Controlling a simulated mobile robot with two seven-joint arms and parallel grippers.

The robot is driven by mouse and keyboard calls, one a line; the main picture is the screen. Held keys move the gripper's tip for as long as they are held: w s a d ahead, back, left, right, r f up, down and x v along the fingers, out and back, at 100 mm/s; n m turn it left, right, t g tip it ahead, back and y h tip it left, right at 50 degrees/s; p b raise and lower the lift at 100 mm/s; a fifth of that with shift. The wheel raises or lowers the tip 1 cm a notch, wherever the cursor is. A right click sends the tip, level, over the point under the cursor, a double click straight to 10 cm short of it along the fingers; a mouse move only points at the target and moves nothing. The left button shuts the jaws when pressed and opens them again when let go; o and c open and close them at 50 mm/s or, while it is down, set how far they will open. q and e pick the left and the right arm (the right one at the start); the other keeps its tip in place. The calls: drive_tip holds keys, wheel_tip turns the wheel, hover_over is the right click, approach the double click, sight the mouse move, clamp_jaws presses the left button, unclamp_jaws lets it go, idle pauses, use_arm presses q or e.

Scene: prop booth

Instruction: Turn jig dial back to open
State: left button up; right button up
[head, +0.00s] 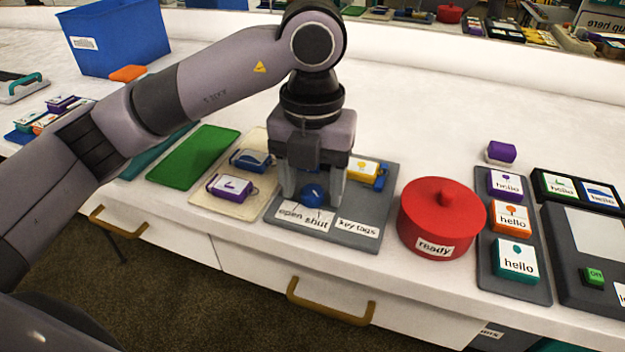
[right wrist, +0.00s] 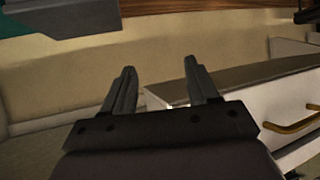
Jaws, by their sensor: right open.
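The jig (head: 375,222) is a grey plate on the counter with labels "open", "shut" and "key tags". Its blue dial (head: 313,194) sits behind the "open shut" label. My left gripper (head: 312,192) points straight down over the dial, one finger on each side of it. Whether the fingers touch the dial, and which way the dial points, I cannot tell. A yellow-and-white tag block (head: 362,171) with a blue part lies at the jig's back right. My right gripper (right wrist: 160,85) shows in the right wrist view, open and empty, away from the jig.
A red lidded pot (head: 441,218) labelled "ready" stands just right of the jig. A cream tray (head: 215,200) with a purple block and a blue block lies left. A grey tray (head: 513,284) of "hello" blocks stands farther right. A blue bin (head: 117,38) is at the back left.

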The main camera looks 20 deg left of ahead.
use_arm(q)
drive_tip(key=c, duration=1)
